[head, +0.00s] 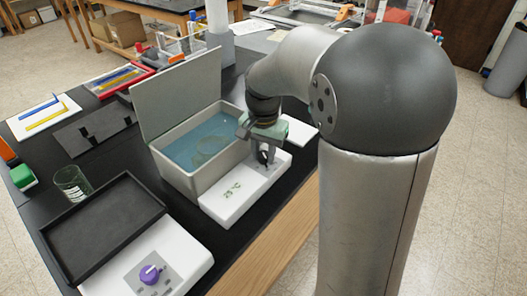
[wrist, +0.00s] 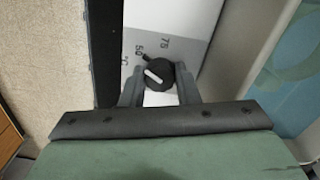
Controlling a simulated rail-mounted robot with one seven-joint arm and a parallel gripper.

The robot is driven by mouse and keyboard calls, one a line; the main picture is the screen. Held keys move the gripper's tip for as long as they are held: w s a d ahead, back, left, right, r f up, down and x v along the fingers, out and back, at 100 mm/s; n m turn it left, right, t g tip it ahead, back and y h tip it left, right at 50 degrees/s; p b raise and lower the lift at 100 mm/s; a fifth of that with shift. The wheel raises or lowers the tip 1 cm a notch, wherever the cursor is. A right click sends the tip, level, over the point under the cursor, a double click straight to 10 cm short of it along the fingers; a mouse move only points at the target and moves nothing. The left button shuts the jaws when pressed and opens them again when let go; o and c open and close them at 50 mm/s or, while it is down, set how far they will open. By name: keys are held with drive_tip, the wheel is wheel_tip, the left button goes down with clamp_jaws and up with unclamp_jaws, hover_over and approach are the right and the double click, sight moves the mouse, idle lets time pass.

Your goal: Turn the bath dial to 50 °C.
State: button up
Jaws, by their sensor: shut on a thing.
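The bath (head: 172,172) is a grey open box with bluish water and its lid raised. The black bath dial (wrist: 159,75) is in the wrist view, with a white line on top pointing left and slightly up, toward a partly legible left-hand mark. The 50 mark (wrist: 139,50) lies above left of the dial and the 75 mark (wrist: 165,43) above it. My gripper (wrist: 159,87) is shut on the dial, one finger on each side; in the head view my gripper (head: 264,150) partly hides it.
A white device with a purple knob (head: 150,273) and black tray top (head: 105,230) stands at the front left. A glass beaker (head: 72,183) is behind it. The raised lid (head: 180,95) stands at the bath's back left. The black bench front edge is close to the panel.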

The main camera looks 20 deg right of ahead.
sight(263, 154)
drive_tip(key=shift+r, duration=0.1)
drive_tip(key=o, duration=1)
wheel_tip(263, 154, up, 17)
drive_tip(key=shift+r+p, duration=0.15)
drive_tip(key=shift+p, duration=0.15)
